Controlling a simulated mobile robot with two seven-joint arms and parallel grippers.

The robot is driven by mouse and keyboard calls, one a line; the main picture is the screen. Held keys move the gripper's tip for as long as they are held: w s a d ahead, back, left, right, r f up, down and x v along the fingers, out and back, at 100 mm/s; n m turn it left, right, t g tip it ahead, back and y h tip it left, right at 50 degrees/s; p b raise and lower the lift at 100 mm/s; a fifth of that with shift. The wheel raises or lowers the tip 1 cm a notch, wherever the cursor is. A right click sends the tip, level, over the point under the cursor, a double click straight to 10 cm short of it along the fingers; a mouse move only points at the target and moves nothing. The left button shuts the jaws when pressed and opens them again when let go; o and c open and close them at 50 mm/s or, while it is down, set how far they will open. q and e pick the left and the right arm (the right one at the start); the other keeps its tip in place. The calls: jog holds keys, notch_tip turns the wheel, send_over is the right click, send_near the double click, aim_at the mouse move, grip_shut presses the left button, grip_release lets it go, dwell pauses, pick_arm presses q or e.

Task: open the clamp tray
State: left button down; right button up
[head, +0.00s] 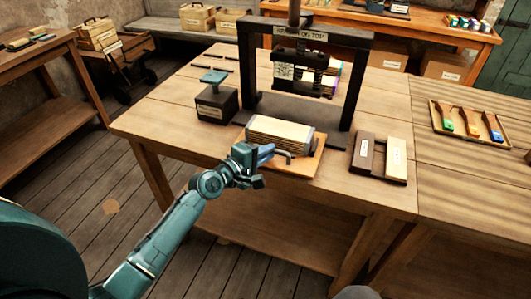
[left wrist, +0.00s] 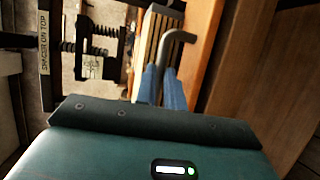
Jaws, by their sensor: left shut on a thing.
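The clamp tray (head: 308,167) is a light wooden board in front of the black press (head: 360,85), near the table's front edge. A pale, ribbed block (head: 280,132) lies on it. A grey bent handle (head: 284,154) stands at the tray's front. My left gripper (head: 267,152) reaches in from the front left, its blue fingers shut on the handle. In the left wrist view the handle (left wrist: 176,42) rises between the two fingers (left wrist: 161,78) and bends to the right. The exact grip point is partly hidden. My right gripper is not in view.
A dark box with a teal-topped part (head: 215,98) stands left of the tray. Dark and pale blocks (head: 380,157) lie to its right. A tray of coloured-handled tools (head: 466,122) is farther right. The table's front left is clear.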

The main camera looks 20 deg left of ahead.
pick_arm(q)
jog(key=c, duration=1.5)
grip_release()
jog(key=v, duration=1.3)
jog(key=shift+b, duration=0.35)
jog(key=s+d+f+m+g+y, duration=0.1)
jog(key=s+d+f+m, duration=0.2)
jog(key=s+f+m, duration=0.2)
jog(key=s+d+f+m+g+y, duration=0.1)
jog(key=s+d+f+m, duration=0.2)
jog(key=s+f+m, duration=0.2)
jog(key=s+d+f+m+g+y, duration=0.1)
jog(key=s+d+f+m, duration=0.2)
jog(key=s+f+m, duration=0.2)
jog(key=shift+d+m+g, duration=0.15)
jog(key=shift+m+g, duration=0.25)
jog(key=shift+m, duration=0.5)
